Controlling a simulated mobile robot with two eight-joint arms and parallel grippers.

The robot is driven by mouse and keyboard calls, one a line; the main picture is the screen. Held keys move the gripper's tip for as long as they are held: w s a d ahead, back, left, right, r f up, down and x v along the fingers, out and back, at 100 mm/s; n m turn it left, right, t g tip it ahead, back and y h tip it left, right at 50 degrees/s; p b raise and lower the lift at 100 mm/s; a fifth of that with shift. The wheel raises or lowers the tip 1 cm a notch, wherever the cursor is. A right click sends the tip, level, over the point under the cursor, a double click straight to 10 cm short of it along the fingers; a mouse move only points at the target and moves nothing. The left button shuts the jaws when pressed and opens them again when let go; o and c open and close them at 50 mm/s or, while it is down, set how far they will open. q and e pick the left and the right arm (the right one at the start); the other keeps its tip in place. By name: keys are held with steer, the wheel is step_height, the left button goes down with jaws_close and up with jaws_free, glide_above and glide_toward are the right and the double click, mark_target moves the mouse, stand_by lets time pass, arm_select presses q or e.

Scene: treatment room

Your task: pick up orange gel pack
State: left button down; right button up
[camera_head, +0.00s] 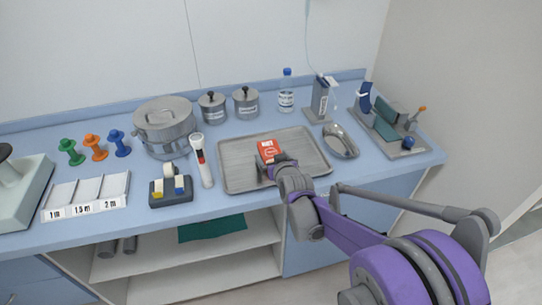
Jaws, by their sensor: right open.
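The orange gel pack (268,149) lies on the metal tray (238,180) on the blue counter. It is a small orange-red block with a white label on top. My right gripper (268,168) comes in from the lower right and is over the tray, at the near side of the pack. Its jaws are open. The fingers are small and partly merge with the pack's near edge, so I cannot tell whether they touch it. My left gripper is not in view.
A large pot (164,125), two lidded canisters and a bottle (286,98) stand behind. Open shelves are below the counter.

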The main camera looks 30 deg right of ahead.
steer(key=shift+c, duration=0.3)
steer(key=c, duration=1.3)
step_height(320, 180, up, 10)
steer(key=shift+f+p, duration=0.1)
steer(key=shift+p, duration=0.85)
steer(key=shift+c, duration=0.2)
step_height(320, 180, up, 5)
steer(key=p, duration=0.3)
steer(key=shift+p, duration=0.35)
steer(key=shift+r, duration=2.95)
steer(key=shift+f, duration=2.85)
